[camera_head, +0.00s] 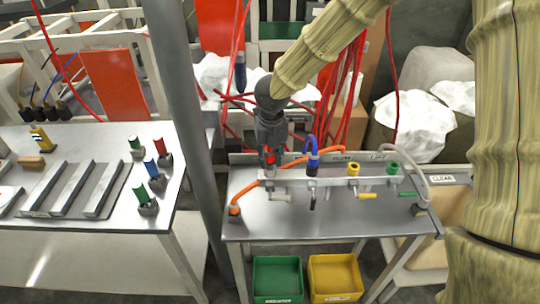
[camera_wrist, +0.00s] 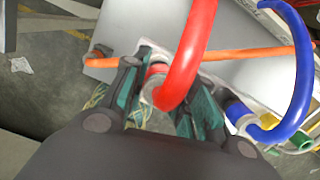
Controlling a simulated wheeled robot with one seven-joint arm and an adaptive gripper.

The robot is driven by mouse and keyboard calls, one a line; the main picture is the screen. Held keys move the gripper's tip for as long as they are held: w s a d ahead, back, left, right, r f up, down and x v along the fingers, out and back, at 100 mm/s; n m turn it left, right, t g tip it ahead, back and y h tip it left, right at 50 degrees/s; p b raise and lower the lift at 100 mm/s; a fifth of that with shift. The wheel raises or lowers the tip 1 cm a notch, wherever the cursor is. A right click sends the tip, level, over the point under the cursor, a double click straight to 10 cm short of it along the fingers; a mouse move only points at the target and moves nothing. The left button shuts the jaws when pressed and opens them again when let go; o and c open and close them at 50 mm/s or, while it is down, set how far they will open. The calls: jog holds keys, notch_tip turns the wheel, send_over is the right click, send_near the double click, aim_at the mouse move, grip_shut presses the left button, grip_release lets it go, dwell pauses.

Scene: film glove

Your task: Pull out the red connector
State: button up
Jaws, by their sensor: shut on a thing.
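The red connector (camera_head: 270,159) is at the left end of the white rail on the right-hand metal table. In the wrist view the red connector (camera_wrist: 156,76) sits between my fingers, with a thick red hose (camera_wrist: 190,50) curving up from it. My gripper (camera_head: 270,150) comes down from above and is shut on it; it also shows in the wrist view (camera_wrist: 160,98). The connector's lower end is partly hidden, so I cannot tell how deep it sits in its socket.
Right of it on the rail (camera_head: 333,181) are a blue connector (camera_head: 313,160), a yellow one (camera_head: 353,169) and a green one (camera_head: 392,168). An orange hose (camera_head: 250,189) passes close by. A grey post (camera_head: 185,110) stands left. Green (camera_head: 278,278) and yellow bins (camera_head: 335,277) are below.

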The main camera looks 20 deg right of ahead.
aim_at(270, 151)
jog(key=shift+r+p, duration=1.55)
jog(key=shift+r, duration=0.25)
jog(key=shift+r, duration=0.1)
jog(key=shift+r+p, duration=1.45)
jog(key=shift+p, duration=0.1)
jog(key=shift+f, duration=0.15)
